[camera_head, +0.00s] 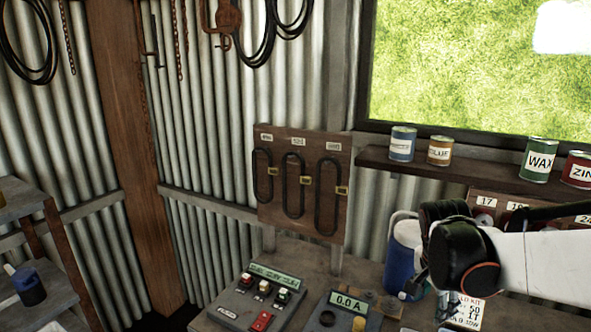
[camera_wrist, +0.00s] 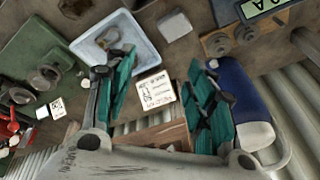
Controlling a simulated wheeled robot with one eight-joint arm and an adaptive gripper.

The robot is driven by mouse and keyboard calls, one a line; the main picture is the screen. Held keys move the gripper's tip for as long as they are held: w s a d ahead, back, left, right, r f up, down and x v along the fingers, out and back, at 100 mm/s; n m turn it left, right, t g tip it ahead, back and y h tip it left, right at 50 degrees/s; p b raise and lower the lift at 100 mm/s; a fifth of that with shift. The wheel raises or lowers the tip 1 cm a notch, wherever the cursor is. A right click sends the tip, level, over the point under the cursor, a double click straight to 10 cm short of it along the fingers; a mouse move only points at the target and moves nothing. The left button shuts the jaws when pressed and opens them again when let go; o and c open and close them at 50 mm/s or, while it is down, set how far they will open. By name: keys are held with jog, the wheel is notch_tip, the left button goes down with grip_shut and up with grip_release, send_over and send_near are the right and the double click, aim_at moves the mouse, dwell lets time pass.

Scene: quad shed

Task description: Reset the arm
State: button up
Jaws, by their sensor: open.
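My arm (camera_head: 535,262) reaches in from the right edge of the head view, over the bench. My gripper (camera_wrist: 160,80) shows in the wrist view with its two teal-padded fingers spread wide apart. Nothing is between the pads in its grasp; a white printed card (camera_wrist: 156,90) lies beyond them in the gap. In the head view only a small part of the gripper shows below the dark wrist joint. A blue jug (camera_head: 402,250) with a white top stands just left of the arm; it also shows beside the right finger in the wrist view (camera_wrist: 236,88).
The bench (camera_head: 300,257) holds a switch box (camera_head: 262,297) and a meter reading 0.0 A (camera_head: 343,312). A shelf (camera_head: 450,168) with several cans runs above the arm. A white tray (camera_wrist: 142,52) lies near the left finger. A board with black loops (camera_head: 301,180) hangs on the wall.

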jog(key=a+r+n+t+y+p, duration=0.1)
jog(key=a+r+n+t, duration=0.2)
jog(key=a+r+n, duration=0.3)
jog(key=s+a+f+n+t+b, duration=0.1)
jog(key=s+a+f+n+b, duration=0.1)
jog(key=s, duration=0.4)
jog(key=s+a+f+n+t+y+b, duration=0.1)
jog(key=s+a+f+n+b, duration=0.2)
jog(key=s+a+n, duration=0.3)
jog(key=shift+s+a+f+n+y+b, duration=0.25)
jog(key=shift+s+n+y+b, duration=0.05)
jog(key=shift+n+b, duration=0.2)
